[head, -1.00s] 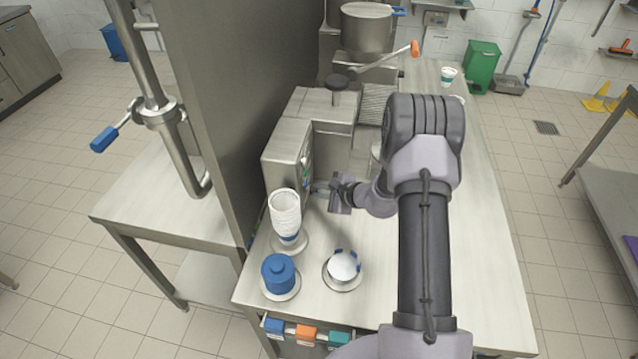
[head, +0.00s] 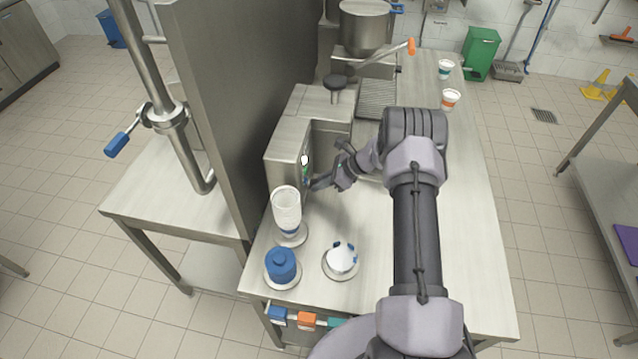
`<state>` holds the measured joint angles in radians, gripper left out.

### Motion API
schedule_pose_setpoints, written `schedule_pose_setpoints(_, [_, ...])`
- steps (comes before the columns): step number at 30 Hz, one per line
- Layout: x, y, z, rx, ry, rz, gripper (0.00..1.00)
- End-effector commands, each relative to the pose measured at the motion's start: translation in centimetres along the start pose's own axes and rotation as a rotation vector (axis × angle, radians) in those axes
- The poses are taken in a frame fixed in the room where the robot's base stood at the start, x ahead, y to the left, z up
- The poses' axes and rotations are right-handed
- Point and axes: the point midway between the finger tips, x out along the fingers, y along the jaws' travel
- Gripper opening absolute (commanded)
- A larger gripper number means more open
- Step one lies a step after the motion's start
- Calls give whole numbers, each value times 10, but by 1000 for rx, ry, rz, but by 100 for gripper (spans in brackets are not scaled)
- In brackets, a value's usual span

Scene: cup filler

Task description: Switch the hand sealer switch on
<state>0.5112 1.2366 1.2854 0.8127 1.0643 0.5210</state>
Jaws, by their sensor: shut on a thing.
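The hand sealer (head: 287,150) is a steel box with a black knob (head: 336,82) on top, standing on the table against the tall steel panel. Its narrow front panel (head: 305,160) carries small white and green-blue details. My gripper (head: 311,184) is at the lower part of this panel, its fingertips against it. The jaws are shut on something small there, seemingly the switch. The fingers largely hide the switch, so its position cannot be read.
A stack of clear cups (head: 287,208), a blue lidded pot (head: 281,265) and a white-and-blue dish (head: 341,257) stand in front. A steel pot (head: 365,27) with an orange-tipped lever (head: 411,47) is behind. Two cups (head: 450,98) (head: 445,68) stand back right. The table's right side is clear.

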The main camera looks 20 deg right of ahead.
Motion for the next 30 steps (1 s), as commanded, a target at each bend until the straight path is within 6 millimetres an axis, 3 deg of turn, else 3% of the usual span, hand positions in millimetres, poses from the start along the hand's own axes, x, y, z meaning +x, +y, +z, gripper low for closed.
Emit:
schedule_pose_setpoints(17, [-1, -1, 2, 19, -4, 16, 0])
schedule_pose_setpoints(18, [-1, -1, 2, 19, -3, 16, 19])
schedule_pose_setpoints(20, [-1, -1, 2, 18, -3, 16, 31])
schedule_pose_setpoints(30, [-2, -1, 1, 18, -2, 17, 33])
